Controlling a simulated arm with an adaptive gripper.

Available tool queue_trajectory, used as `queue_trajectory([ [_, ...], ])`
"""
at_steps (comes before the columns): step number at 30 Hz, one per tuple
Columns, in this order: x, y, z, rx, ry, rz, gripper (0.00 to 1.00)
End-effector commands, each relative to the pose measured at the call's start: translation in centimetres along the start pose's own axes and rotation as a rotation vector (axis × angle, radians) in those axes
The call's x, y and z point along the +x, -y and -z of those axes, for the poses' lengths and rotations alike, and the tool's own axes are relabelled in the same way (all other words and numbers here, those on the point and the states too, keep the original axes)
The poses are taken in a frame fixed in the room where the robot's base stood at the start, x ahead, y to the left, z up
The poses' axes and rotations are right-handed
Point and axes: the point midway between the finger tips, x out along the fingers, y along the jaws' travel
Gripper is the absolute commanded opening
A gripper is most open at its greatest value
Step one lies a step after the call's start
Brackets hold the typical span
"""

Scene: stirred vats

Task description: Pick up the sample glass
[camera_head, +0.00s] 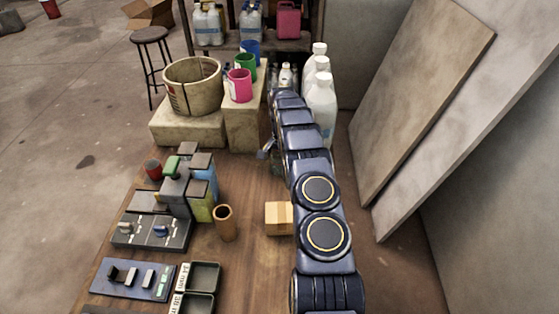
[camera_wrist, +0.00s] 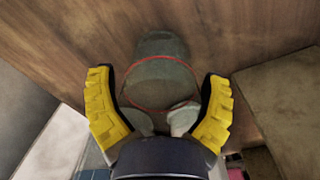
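The sample glass (camera_wrist: 160,80) is a clear, greyish vessel with a thin red ring, seen in the wrist view against the brown wooden surface. My gripper (camera_wrist: 159,76) has its two yellow ridged fingers spread, one on each side of the glass. A narrow gap shows between each finger and the glass, so it does not look gripped. The near part of the glass is partly hidden by the gripper's dark body. In the head view my arm covers most of the gripper and the glass.
White bottles (camera_head: 320,105) stand close to the right of my arm. A concrete block (camera_head: 243,122) with coloured cups is to the left. A small cardboard box (camera_head: 279,218) and a brown cup (camera_head: 225,223) stand nearer on the table. Bare wood lies between the block and the cup.

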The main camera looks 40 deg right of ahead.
Motion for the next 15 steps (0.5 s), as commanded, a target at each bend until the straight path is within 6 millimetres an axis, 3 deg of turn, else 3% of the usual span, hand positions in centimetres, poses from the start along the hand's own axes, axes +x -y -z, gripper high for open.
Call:
queue_trajectory([
  [5,0.1,-0.06,-0.07,0.0,0.002,-0.002,0.37],
  [15,0.04,-0.04,-0.07,-0.001,0.002,-0.002,0.37],
])
